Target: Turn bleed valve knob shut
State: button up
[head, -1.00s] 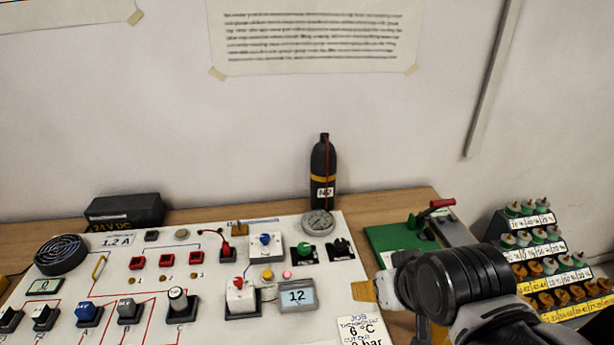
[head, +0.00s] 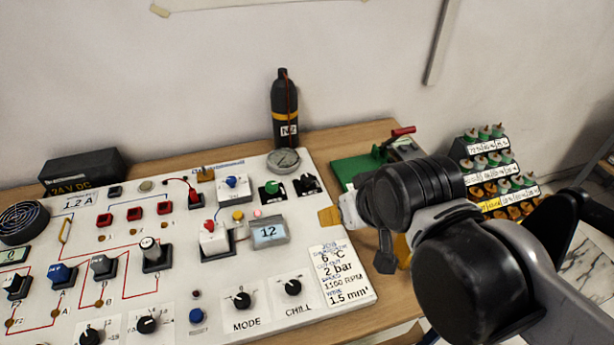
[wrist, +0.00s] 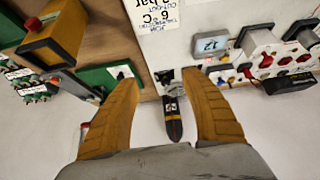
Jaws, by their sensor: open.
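Two small knobs sit at the back right of the white panel in the head view, a green one (head: 274,188) and a black one (head: 309,184). Their labels are too small to read, so I cannot tell which is the bleed valve knob. A round gauge (head: 284,160) stands just behind them. My gripper (head: 328,216) is over the panel's right edge, in front of the black knob and apart from it. In the wrist view my gripper (wrist: 157,76) shows its two tan fingers wide apart with nothing held between them.
A black gas bottle (head: 285,110) stands behind the gauge. A green board with a red-handled lever (head: 402,132) lies right of the panel. A stepped rack (head: 500,165) stands further right. A small display (head: 269,232) and a job card (head: 340,275) are near my gripper.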

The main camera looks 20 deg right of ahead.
jog(key=w+r+n+g+y+p, duration=0.15)
jog(key=w+n, duration=0.25)
jog(key=w, duration=0.6)
jog(key=n+g+y+p, duration=0.2)
jog(key=n+p, duration=0.1)
jog(key=n, duration=0.2)
send_near(307, 177)
jog(key=b+x, duration=0.3)
jog(key=x, duration=0.7)
jog(key=shift+b, duration=0.4)
jog(key=shift+c, duration=0.6)
grip_shut()
